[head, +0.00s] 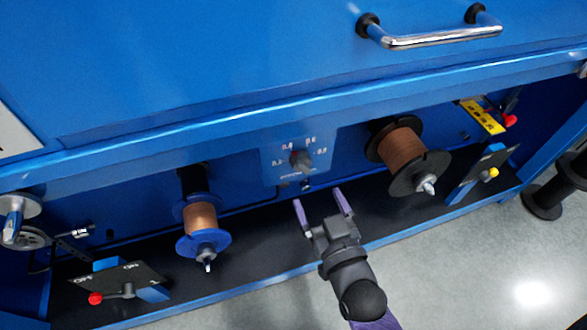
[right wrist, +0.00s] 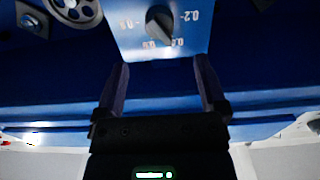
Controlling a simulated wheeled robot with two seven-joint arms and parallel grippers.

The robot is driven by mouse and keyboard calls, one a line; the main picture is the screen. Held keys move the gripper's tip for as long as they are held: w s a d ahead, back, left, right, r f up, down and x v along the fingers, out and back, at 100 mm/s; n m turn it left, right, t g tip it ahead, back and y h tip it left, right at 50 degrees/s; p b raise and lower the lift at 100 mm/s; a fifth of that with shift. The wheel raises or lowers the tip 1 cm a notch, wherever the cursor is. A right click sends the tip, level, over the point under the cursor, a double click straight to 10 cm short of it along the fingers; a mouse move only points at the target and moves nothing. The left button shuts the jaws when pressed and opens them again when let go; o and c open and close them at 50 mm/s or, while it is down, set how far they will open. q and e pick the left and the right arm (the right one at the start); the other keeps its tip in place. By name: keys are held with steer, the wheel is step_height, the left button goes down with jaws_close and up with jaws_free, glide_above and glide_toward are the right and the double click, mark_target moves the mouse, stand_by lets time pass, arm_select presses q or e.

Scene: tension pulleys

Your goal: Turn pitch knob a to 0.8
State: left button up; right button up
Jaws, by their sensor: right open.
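The pitch knob (head: 301,160) is a dark grey knob on a blue-grey plate (head: 272,172) with printed numbers around it, on the blue front between two spools. In the right wrist view the knob (right wrist: 160,25) is near the top centre, and the plate's marks appear upside down. Its exact setting is too small to tell. My right gripper (head: 324,202) is open and empty, with purple fingers pointing up toward the knob. It is below the knob in the head view and apart from it. In the right wrist view its fingers (right wrist: 162,85) are spread below the plate. My left gripper is not in view.
A blue spool with copper wire (head: 201,217) stands left of the knob, and a black copper spool (head: 404,152) stands right. A chrome handle (head: 445,39) is above.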

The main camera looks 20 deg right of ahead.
mark_target(305, 171)
steer(key=w+b, duration=0.1)
steer(key=w, duration=0.1)
steer(key=w+b, duration=0.1)
steer(key=w, duration=0.2)
steer(key=w+b, duration=0.1)
steer(key=w, duration=0.1)
steer(key=shift+w+a+f, duration=0.1)
steer(key=shift+w+f, duration=0.05)
steer(key=shift+f, duration=0.15)
steer(key=shift+w+r, duration=0.15)
steer(key=shift+w, duration=0.3)
steer(key=shift+c, duration=0.7)
jaws_close()
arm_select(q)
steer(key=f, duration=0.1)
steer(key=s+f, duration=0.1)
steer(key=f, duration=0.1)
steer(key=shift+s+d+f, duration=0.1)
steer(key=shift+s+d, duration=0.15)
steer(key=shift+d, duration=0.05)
